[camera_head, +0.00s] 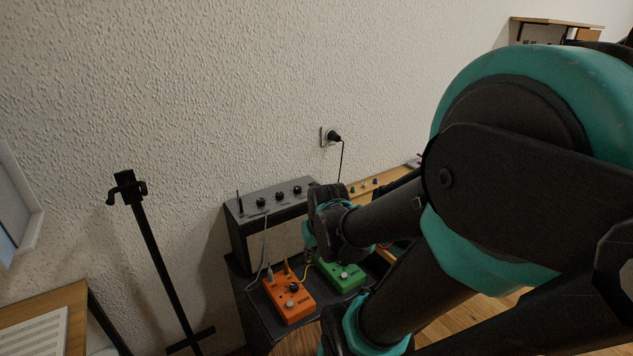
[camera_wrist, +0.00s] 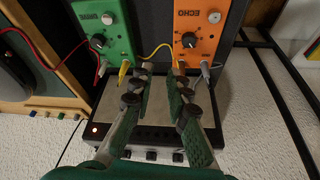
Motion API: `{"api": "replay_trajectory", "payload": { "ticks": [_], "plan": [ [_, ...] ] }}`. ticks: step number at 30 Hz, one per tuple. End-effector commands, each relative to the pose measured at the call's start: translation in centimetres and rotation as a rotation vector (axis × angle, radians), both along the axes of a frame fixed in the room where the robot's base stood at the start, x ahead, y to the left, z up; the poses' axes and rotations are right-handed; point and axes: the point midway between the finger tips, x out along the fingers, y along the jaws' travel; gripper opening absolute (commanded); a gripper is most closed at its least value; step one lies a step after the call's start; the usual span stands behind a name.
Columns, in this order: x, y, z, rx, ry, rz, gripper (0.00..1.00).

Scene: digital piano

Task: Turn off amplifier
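The amplifier (camera_head: 275,230) is a dark box against the wall, with several black knobs along its top panel. In the wrist view the amplifier (camera_wrist: 100,112) lies below and between my fingers, with knobs along its lower edge. A small orange light glows on the left end of its panel. My gripper (camera_wrist: 162,68) is open and empty, its two fingers apart over the amplifier, tips pointing toward the pedals. In the head view, my wrist covers the amplifier's right end and the fingers are mostly hidden. I cannot make out a switch clearly or tell whether the fingers touch anything.
An orange pedal (camera_head: 289,296) and a green pedal (camera_head: 342,275) stand in front of the amplifier, with cables. A wall plug (camera_head: 333,137) with a cord is above. A black stand (camera_head: 155,255) is left. A wooden-trimmed unit (camera_wrist: 45,104) stands beside the amplifier.

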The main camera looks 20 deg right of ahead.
Motion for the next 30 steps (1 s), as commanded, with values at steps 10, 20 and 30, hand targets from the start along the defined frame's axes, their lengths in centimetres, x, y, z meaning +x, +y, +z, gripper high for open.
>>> {"api": "replay_trajectory", "payload": {
  "ticks": [10, 20, 30],
  "plan": [
    [12.6, -3.2, 8.5, 0.005, -0.008, 0.101, 0.0],
    [22.8, -8.3, 16.0, 0.004, -0.034, 0.204, 0.0],
    [26.5, -10.9, 19.1, 0.003, -0.051, 0.252, 0.0]
  ]
}}
